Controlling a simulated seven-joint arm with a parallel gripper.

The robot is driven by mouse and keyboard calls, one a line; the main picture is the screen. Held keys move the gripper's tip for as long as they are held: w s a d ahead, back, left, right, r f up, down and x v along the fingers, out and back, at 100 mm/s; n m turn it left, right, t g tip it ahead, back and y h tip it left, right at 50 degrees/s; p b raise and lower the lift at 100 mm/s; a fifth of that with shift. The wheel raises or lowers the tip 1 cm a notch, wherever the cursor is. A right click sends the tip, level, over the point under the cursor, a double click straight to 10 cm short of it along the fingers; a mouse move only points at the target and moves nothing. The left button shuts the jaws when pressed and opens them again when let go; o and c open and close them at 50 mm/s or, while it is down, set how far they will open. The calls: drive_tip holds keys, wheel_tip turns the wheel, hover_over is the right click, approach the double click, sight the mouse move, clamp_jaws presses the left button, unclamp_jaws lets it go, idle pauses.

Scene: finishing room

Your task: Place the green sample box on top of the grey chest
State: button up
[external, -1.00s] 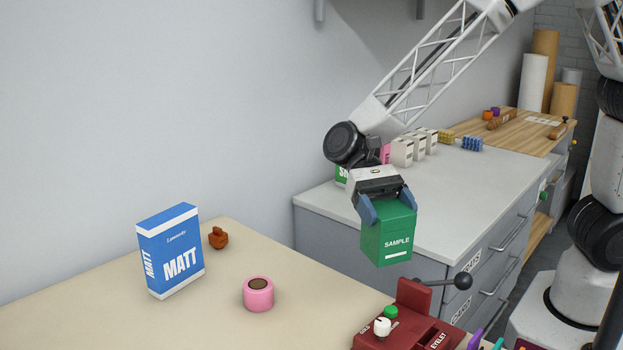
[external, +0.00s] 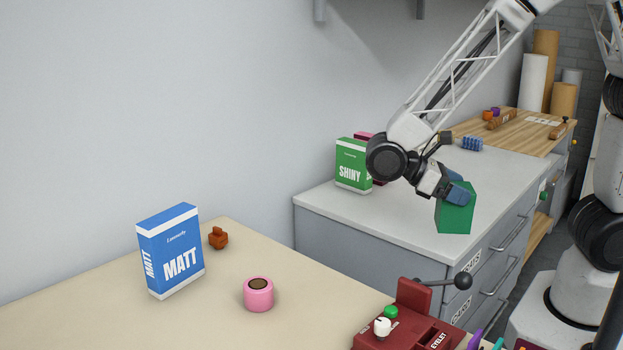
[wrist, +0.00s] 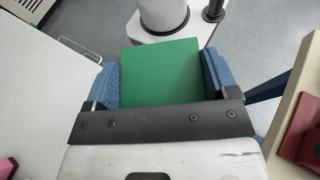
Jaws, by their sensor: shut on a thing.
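The green sample box (external: 455,212) is held in my gripper (external: 459,191), whose blue fingers are shut on its two sides. In the external view the box hangs in front of the near right part of the grey chest's top (external: 401,217); I cannot tell its height above it. In the wrist view the green box (wrist: 163,72) fills the space between the blue fingers (wrist: 160,80). The chest has drawers with bar handles along its right side.
A green SHINY box (external: 352,166) stands on the chest's back left part, with a pink thing behind it. A blue MATT box (external: 170,252), a pink roll (external: 258,294) and a red eyelet machine (external: 408,325) with a lever stand on the beige table (external: 110,322).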

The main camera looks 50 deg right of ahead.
drive_tip(key=d+r+n+t+h, duration=0.35)
drive_tip(key=d+n+t, duration=0.25)
drive_tip(key=d, duration=0.6)
drive_tip(key=d+r+n+t+h, duration=0.2)
drive_tip(key=d+r+n+t, duration=0.25)
drive_tip(key=d, duration=0.75)
wheel_tip(320, 180, down, 15)
drive_tip(key=shift+s+d+f+t, duration=0.15)
drive_tip(key=shift+t, duration=0.2)
drive_tip(key=shift+n, duration=0.25)
drive_tip(key=w+f, duration=0.1)
drive_tip(key=w, duration=1.4)
drive_tip(key=shift+d+f, duration=0.15)
drive_tip(key=shift+f, duration=0.05)
drive_tip(key=shift+w, duration=0.1)
drive_tip(key=shift+w+f, duration=0.2)
drive_tip(key=shift+f, duration=0.7)
drive_tip(key=shift+w+f, duration=0.2)
drive_tip(key=shift+f, duration=0.7)
drive_tip(key=shift+f, duration=0.1)
